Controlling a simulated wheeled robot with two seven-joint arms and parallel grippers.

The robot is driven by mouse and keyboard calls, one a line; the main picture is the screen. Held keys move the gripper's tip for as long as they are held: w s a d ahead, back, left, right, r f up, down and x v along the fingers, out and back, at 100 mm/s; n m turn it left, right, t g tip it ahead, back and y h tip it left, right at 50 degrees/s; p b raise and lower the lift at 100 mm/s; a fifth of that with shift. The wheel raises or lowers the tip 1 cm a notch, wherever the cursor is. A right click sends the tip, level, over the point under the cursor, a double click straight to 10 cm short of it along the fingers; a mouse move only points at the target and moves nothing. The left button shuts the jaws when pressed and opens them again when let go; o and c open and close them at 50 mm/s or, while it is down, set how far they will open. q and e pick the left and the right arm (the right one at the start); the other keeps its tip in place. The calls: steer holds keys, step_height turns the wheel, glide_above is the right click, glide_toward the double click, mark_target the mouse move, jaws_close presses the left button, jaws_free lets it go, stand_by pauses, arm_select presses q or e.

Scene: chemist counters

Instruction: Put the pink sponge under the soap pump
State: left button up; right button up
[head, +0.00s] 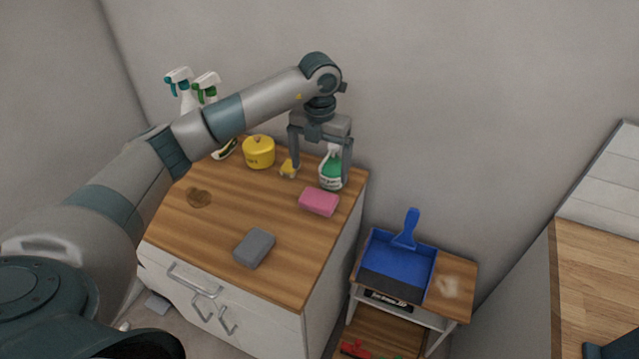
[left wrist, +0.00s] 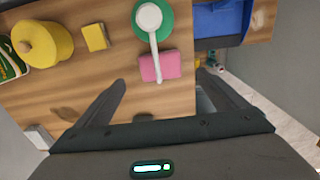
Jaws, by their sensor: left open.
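The pink sponge (head: 319,202) lies flat on the wooden counter top, near its right edge. The soap pump (head: 331,172), a green bottle with a white pump head, stands just behind the sponge. In the left wrist view the soap pump (left wrist: 150,18) has its long white spout reaching across the pink sponge (left wrist: 168,66). My left gripper (head: 320,172) is open and empty, pointing down, with its fingers overlapping the bottle in the head view. In the left wrist view its fingertips (left wrist: 162,80) spread either side of the sponge's near edge. My right gripper does not show.
A yellow pot (head: 259,152), a small yellow item (head: 289,168) and spray bottles (head: 180,85) stand at the back. A grey block (head: 254,248) lies near the front edge. A blue dustpan (head: 397,265) rests on a lower shelf unit to the right. The counter's middle is clear.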

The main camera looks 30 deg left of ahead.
arm_select(q)
steer(key=shift+r, duration=1.15)
